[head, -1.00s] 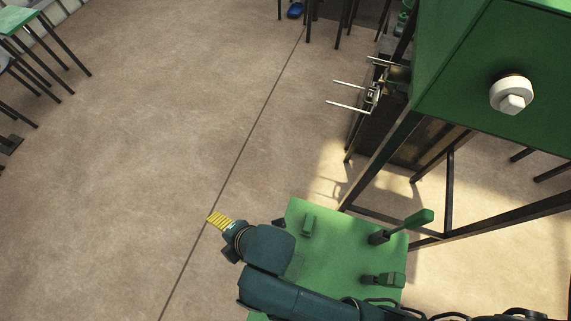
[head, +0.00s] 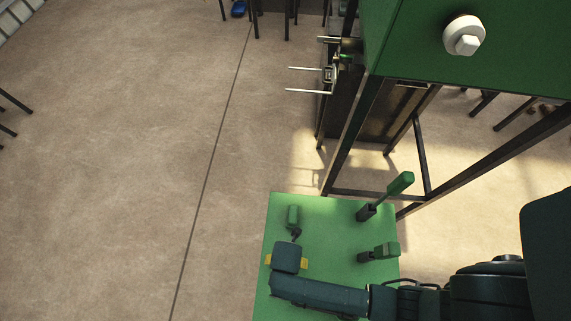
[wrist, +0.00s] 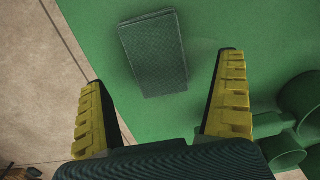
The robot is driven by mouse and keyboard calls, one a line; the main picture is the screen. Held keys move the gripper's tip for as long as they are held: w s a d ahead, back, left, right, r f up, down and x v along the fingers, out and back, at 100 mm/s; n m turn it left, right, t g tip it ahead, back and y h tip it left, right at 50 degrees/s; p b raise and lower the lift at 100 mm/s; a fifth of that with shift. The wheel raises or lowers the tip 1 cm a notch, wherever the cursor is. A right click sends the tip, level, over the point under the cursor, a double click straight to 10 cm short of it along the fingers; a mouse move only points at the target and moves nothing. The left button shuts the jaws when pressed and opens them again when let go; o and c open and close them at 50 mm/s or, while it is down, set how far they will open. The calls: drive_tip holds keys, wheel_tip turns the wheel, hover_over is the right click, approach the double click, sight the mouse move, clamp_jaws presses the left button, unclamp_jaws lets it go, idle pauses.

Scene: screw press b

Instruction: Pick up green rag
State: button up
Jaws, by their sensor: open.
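The green rag (wrist: 153,54) looks like a dark green, nearly rectangular patch on the lighter green tabletop (wrist: 215,20) in the wrist view. My gripper (wrist: 162,73) is open, with its two yellow-padded fingers on either side of the rag's near end in the picture. The rag is in front of the fingers and nothing is between them; I cannot tell the height gap. In the head view my gripper (head: 287,261) is over the left part of the green table (head: 328,225), and my arm hides the rag there.
A green cylindrical object (head: 293,216) lies just beyond my gripper; green round shapes (wrist: 275,130) show at the wrist view's lower right. A large green machine (head: 470,50) on dark legs stands behind.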

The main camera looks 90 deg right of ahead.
wheel_tip(320, 180, down, 4)
drive_tip(key=shift+w+d+f+b, duration=0.1)
drive_tip(key=shift+d+f+b, duration=0.1)
drive_tip(key=shift+b, duration=0.1)
drive_tip(key=shift+c, duration=0.4)
drive_tip(key=c, duration=1.2)
drive_tip(key=shift+r, duration=0.15)
wheel_tip(320, 180, up, 10)
drive_tip(key=shift+f+p, duration=0.1)
drive_tip(key=shift+p, duration=0.75)
drive_tip(key=o, duration=0.6)
drive_tip(key=c, duration=0.7)
drive_tip(key=shift+o, duration=0.2)
